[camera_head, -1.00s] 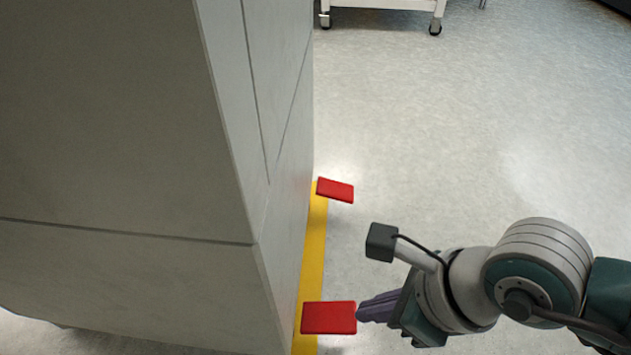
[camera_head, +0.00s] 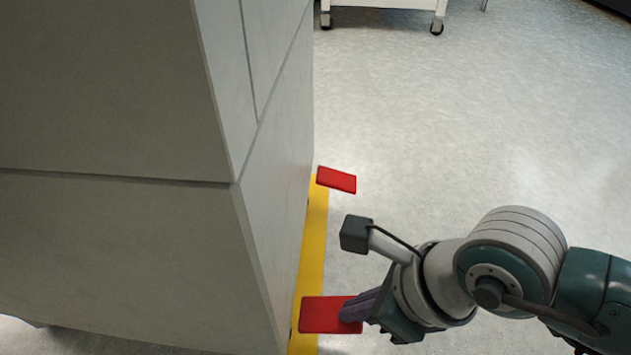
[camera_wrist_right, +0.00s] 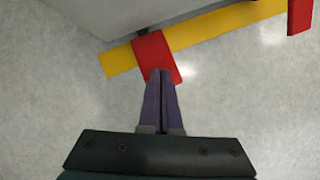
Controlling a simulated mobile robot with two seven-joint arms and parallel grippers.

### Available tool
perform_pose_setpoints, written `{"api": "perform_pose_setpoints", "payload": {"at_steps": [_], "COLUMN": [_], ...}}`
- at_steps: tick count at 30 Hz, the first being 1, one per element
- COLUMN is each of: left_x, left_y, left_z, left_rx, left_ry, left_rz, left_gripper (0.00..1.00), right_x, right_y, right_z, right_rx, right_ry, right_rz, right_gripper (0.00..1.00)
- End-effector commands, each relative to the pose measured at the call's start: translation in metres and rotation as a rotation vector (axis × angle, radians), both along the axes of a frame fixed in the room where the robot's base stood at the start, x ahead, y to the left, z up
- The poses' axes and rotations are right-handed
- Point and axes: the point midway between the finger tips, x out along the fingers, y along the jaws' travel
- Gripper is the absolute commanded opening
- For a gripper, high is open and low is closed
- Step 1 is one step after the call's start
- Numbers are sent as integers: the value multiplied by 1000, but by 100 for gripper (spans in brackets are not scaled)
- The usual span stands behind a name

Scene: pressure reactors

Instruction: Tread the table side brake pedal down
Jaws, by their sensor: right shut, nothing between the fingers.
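Two red brake pedals stick out from the base of a large grey cabinet. The near pedal (camera_head: 318,315) is at the bottom of the head view, and the far pedal (camera_head: 337,180) is farther up. My right gripper (camera_head: 350,310) is shut and empty, its purple fingertips overlapping the right part of the near pedal. In the right wrist view the closed fingertips (camera_wrist_right: 161,75) overlap the lower edge of the near pedal (camera_wrist_right: 153,52); the far pedal (camera_wrist_right: 301,15) is at the top right. I cannot tell whether the fingertips touch the pedal. My left gripper is not in view.
The grey cabinet (camera_head: 130,250) fills the left side. A yellow strip (camera_head: 313,245) runs along its base under the pedals. The pale floor (camera_head: 450,130) to the right is clear. A white wheeled trolley (camera_head: 385,4) stands at the top.

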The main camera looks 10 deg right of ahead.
Motion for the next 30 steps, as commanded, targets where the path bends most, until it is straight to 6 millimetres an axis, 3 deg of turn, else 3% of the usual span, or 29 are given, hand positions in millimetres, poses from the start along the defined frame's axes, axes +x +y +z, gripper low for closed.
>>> {"api": "perform_pose_setpoints", "payload": {"at_steps": [9, 16, 23, 30], "left_x": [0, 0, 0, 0], "left_y": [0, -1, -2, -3], "left_z": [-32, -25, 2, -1], "left_rx": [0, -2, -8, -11], "left_ry": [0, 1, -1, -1], "left_rz": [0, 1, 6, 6], "left_gripper": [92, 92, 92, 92], "right_x": [0, -2, -19, -21], "right_y": [0, -1, -21, -22], "right_z": [-39, -33, -20, -24], "right_rx": [0, -1, -3, 1], "right_ry": [1, 2, 4, 1], "right_rz": [0, 0, 0, 0], "right_gripper": [0, 0, 0, 0]}}
